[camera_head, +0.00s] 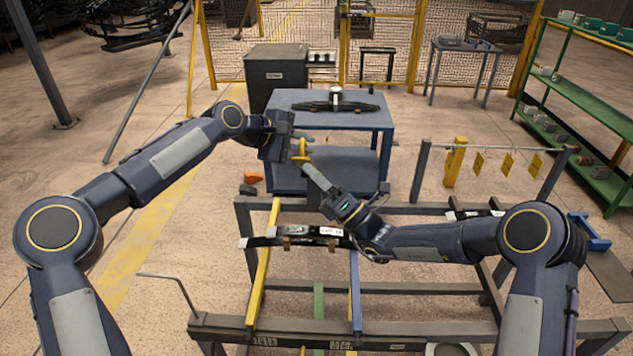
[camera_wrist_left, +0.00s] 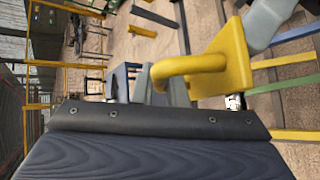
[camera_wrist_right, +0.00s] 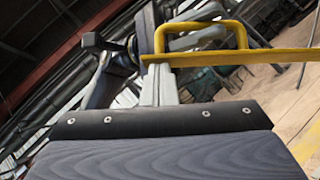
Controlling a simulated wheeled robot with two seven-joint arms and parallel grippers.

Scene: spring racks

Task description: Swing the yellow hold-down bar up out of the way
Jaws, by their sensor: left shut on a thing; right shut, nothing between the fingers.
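The yellow hold-down bar (camera_head: 303,158) is seen nearly end-on in the head view, raised above the rack. In the left wrist view its loop handle (camera_wrist_left: 185,65) stands out from a flat yellow face. My left gripper (camera_head: 294,146) is shut on the handle. My right gripper (camera_head: 313,172) is shut and empty, close beside the bar. In the right wrist view the handle (camera_wrist_right: 200,27) and bar (camera_wrist_right: 250,57) cross in front of its fingers (camera_wrist_right: 160,85); I cannot tell whether they touch. A dark leaf spring (camera_head: 325,233) lies across the rack below.
The dark metal rack (camera_head: 420,330) fills the lower middle. A blue table (camera_head: 378,118) behind the grippers carries another leaf spring (camera_head: 312,106). Yellow tags (camera_head: 507,163) hang from a rail at the right. A green shelf (camera_head: 570,95) stands beyond. Floor at the left is open.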

